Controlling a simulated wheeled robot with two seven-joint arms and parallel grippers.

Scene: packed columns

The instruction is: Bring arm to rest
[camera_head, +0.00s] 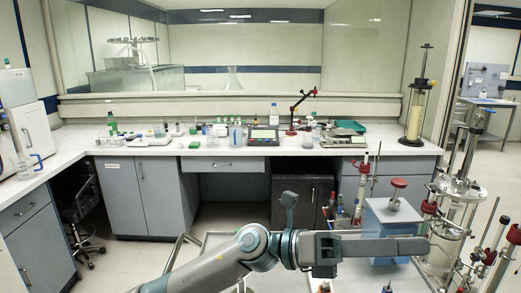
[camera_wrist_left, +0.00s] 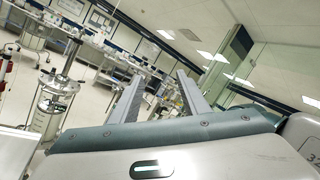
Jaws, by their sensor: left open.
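My left arm (camera_head: 215,265) comes in from the bottom left of the head view and lies level across the picture. My left gripper (camera_head: 425,246) points right, with its fingers seen side-on and overlapping each other there. In the left wrist view the two fingers of this gripper (camera_wrist_left: 160,80) stand well apart with nothing between them. In the head view the fingers cross in front of the lower part of a blue-grey box (camera_head: 391,214); I cannot tell how near they are to it. My right gripper is not in view.
A metal-framed column apparatus (camera_head: 460,187) with rods and red caps stands at the right, near my fingertips in the picture. A capped glass column (camera_head: 415,112) stands on the back counter (camera_head: 330,148), among bottles and lab ware. The floor (camera_head: 130,262) at the left is open.

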